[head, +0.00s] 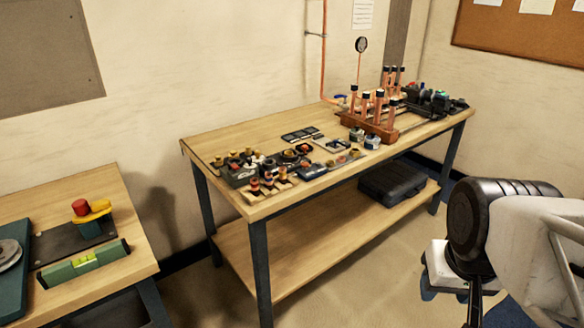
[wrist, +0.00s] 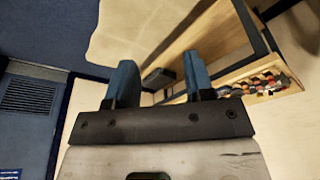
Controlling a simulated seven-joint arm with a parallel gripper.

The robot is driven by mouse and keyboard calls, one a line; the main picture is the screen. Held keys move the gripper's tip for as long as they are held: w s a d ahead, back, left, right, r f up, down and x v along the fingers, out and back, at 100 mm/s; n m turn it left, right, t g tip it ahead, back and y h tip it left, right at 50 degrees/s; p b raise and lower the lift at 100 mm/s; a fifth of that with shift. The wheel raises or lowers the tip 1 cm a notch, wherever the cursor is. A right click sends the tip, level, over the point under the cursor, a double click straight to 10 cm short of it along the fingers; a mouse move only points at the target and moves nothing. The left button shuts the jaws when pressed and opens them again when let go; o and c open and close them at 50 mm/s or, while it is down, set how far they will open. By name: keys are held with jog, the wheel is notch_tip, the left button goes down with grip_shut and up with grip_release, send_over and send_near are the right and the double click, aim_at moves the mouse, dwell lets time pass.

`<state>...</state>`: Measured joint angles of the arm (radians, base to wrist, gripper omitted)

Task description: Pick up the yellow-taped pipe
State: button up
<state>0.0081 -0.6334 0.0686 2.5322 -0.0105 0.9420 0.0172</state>
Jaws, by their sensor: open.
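Several upright copper pipes (head: 379,107) with dark upper ends stand in a wooden rack (head: 383,132) on the right part of the far workbench in the head view. They are too small for me to tell which one bears yellow tape. My gripper (wrist: 158,78) shows in the wrist view with its two blue fingers apart and nothing between them. It is well away from the rack, on the near side of the workbench. The pipes cannot be made out in the wrist view.
The workbench (head: 215,148) holds many small fittings at its front left and dark tools at its right end. A black case (head: 392,187) lies on its lower shelf. A second table (head: 95,190) at left holds a green level (head: 84,264). Open floor lies before the workbench.

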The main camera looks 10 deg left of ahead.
jog(key=shift+c, duration=0.3)
jog(key=w+a+r+n, duration=0.2)
jog(key=w+r, duration=0.1)
jog(key=w, duration=0.5)
jog(key=w+a+r+n, duration=0.2)
jog(key=w+a, duration=0.1)
jog(key=w, duration=0.5)
jog(key=n+g, duration=0.3)
jog(key=n, duration=0.7)
send_over(283, 168)
jog(key=f, duration=1.4)
jog(key=shift+s+d+f, duration=0.3)
jog(key=shift+s+f, duration=0.05)
jog(key=shift+f, duration=0.05)
jog(key=shift+w+a+f+n, duration=0.2)
jog(key=shift+a+n, duration=0.05)
jog(key=shift+n, duration=0.05)
jog(key=shift+f, duration=0.1)
jog(key=shift+f, duration=1.25)
